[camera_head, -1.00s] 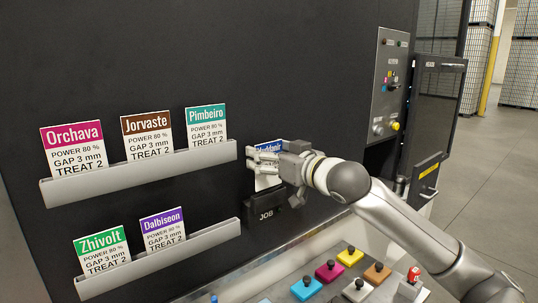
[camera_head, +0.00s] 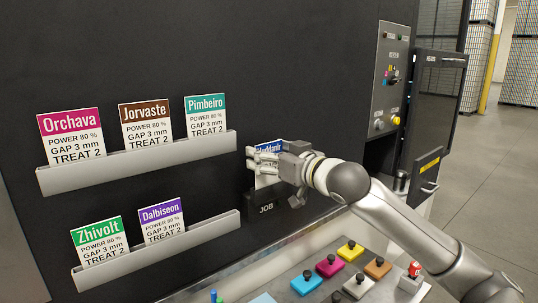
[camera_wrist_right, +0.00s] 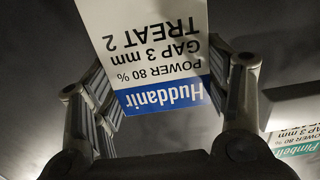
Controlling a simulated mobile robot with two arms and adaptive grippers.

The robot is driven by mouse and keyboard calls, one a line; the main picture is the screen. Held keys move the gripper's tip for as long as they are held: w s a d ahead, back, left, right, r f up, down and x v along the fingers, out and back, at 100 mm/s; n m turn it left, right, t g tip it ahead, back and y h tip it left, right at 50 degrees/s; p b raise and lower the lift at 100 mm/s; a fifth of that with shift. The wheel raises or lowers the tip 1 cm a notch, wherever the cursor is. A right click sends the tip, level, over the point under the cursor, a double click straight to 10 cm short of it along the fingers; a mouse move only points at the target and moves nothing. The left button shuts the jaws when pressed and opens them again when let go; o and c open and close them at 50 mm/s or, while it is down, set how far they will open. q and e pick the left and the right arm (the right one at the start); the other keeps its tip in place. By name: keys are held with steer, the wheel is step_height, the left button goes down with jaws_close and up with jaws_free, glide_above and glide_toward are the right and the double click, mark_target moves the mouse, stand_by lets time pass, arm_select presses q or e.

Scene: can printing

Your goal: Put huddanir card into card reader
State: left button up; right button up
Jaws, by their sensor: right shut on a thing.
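The Huddanir card (camera_head: 266,181), white with a blue header, is held upright by my right gripper (camera_head: 267,164) at the black card reader marked JOB (camera_head: 272,204). In the right wrist view the card (camera_wrist_right: 150,50) sits between the two fingers of the right gripper (camera_wrist_right: 165,95), its text upside down. In the head view the card's lower end is at the reader's top; I cannot tell whether it is inside the slot. The gripper hides part of the card and reader. My left gripper is not in view.
An upper rack (camera_head: 140,166) holds the Orchava, Jorvaste and Pimbeiro cards. A lower rack (camera_head: 160,252) holds the Zhivolt and Dalbiseon cards. A control panel (camera_head: 388,80) is on the wall at right.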

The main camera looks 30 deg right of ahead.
steer(key=shift+f+b, duration=1.05)
steer(key=shift+f, duration=0.4)
steer(key=o, duration=1)
steer(key=shift+r, duration=0.1)
steer(key=s+d, duration=0.1)
steer(key=s, duration=1.1)
steer(key=shift+r, duration=0.3)
